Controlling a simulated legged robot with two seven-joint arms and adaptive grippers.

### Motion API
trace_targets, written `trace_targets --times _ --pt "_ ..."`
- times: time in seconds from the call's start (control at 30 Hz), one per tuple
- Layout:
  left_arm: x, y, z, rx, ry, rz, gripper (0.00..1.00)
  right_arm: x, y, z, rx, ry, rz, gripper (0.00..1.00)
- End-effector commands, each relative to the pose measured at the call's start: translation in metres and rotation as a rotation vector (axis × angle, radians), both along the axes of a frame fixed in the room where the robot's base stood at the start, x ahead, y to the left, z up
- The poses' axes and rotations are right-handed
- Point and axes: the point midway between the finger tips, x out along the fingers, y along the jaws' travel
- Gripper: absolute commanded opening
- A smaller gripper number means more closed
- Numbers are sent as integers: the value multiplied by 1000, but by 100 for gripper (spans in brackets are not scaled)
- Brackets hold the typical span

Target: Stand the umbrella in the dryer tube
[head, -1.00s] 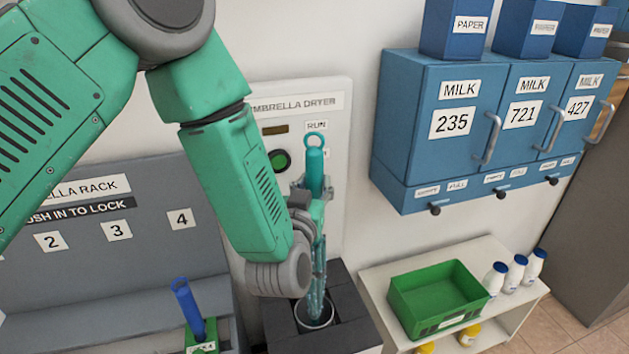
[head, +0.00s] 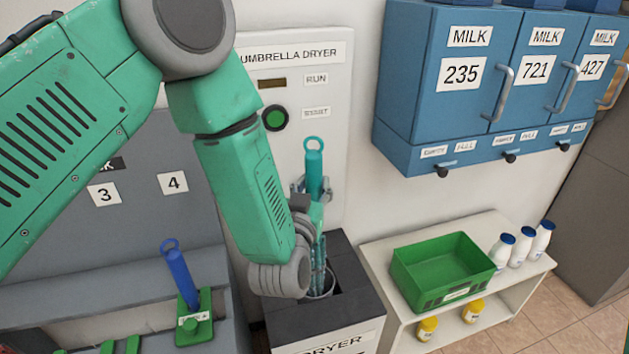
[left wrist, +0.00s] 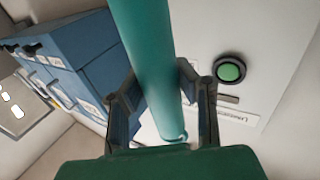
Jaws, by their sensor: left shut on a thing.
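The teal umbrella (head: 314,175) stands upright at the dryer, its ring handle at the top. Its lower end is inside the round mouth of the dryer tube (head: 330,286) in the dark dryer box (head: 350,310); how deep it reaches is hidden. My left gripper (head: 314,205) is shut on the umbrella below its handle. In the left wrist view the teal shaft (left wrist: 150,60) passes between the two dark fingers (left wrist: 160,105). My right gripper is not in view.
The dryer panel has a green button (head: 275,118). A blue-handled umbrella (head: 180,275) stands in the rack at left. A white shelf (head: 480,238) with a green bin (head: 445,270) and bottles stands right. Blue milk boxes (head: 440,120) hang above it.

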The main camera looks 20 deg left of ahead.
Motion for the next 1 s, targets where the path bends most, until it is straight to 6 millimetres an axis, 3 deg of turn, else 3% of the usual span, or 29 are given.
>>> trace_targets --times 1.0 --pt "0 0 -115 0 -2 0 0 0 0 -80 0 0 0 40"
